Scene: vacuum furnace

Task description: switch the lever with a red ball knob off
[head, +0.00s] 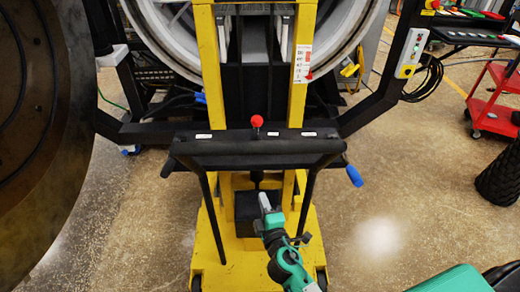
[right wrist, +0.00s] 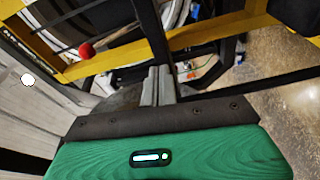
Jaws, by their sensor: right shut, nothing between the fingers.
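The lever's red ball knob (head: 257,121) stands just above the middle of a black crossbar (head: 230,147) on a yellow lift cart (head: 208,245). The knob also shows in the right wrist view (right wrist: 86,50), up and left of the fingers. Most of the lever's stem is hidden. My right gripper (head: 264,201) is below the crossbar in the head view, apart from the knob. Its grey fingers (right wrist: 158,85) are shut together with nothing between them. My left gripper is not in view.
Two yellow uprights (head: 301,70) rise behind the crossbar. A blue-tipped handle (head: 354,176) sticks out at the right. The round furnace door (head: 40,110) fills the left. A red cart (head: 480,105) stands at the far right.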

